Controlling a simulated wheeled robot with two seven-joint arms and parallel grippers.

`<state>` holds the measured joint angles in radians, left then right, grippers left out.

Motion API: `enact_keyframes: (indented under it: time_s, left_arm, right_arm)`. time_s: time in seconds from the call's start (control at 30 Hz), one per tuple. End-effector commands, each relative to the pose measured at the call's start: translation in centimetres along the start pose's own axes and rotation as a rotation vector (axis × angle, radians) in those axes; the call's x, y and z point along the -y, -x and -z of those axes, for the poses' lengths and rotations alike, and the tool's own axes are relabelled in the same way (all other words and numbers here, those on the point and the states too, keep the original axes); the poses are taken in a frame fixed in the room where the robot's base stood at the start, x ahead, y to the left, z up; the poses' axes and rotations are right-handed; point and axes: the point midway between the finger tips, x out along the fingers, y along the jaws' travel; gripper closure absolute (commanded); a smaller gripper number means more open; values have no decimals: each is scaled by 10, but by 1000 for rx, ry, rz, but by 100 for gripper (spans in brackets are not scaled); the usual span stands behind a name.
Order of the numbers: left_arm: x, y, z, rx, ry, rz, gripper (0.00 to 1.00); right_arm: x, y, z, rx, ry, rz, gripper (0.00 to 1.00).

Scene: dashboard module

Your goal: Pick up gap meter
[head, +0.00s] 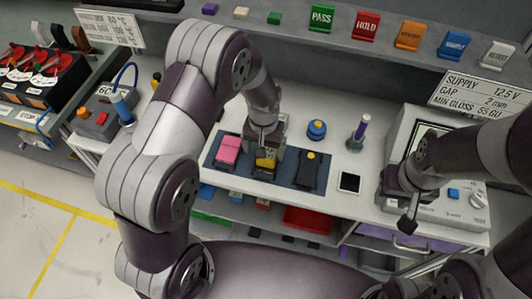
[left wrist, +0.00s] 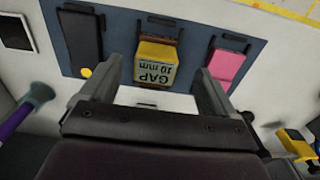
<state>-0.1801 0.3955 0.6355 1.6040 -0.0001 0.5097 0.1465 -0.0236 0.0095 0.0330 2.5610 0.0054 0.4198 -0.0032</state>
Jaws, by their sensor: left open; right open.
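The gap meter (left wrist: 156,65) is a yellow block with a grey display reading "GAP 10 mm", upside down in the left wrist view. It lies in the middle of a dark blue mat (left wrist: 196,24), and in the head view its yellow body (head: 265,164) shows just below my left gripper (head: 266,147). In the left wrist view the open fingers of my left gripper (left wrist: 155,76) stand on either side of the meter's near end, with nothing held. My right gripper (head: 404,206) is open in front of the screen instrument; its fingers are partly hidden.
A pink device (head: 228,150) and a black device with a yellow button (head: 313,170) flank the meter on the mat. A blue knob-like item (head: 317,129) and a purple-handled tool (head: 360,130) stand behind. The screen instrument (head: 412,122) is at right.

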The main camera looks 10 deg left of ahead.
Motion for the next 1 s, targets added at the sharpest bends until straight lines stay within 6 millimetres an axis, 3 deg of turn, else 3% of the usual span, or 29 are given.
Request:
enact_keyframes:
  time_s: [0.33, 0.6, 0.8, 0.87, 1.0]
  left_arm:
    - [4, -52, 3, 0, 0, 0, 11]
    - [4, -59, 4, -3, -1, 0, 11]
    - [4, -59, 4, -3, -1, 0, 72]
    - [4, -58, 4, -4, -1, 0, 77]
    - [4, -58, 4, -3, -1, 0, 77]
  right_arm:
    - [0, 22, 3, 0, 0, 0, 57]
    - [0, 21, 3, 0, 0, 0, 57]
    - [0, 21, 3, 0, 0, 0, 57]
    - [0, 21, 3, 0, 0, 0, 57]
    - [0, 21, 3, 0, 0, 0, 57]
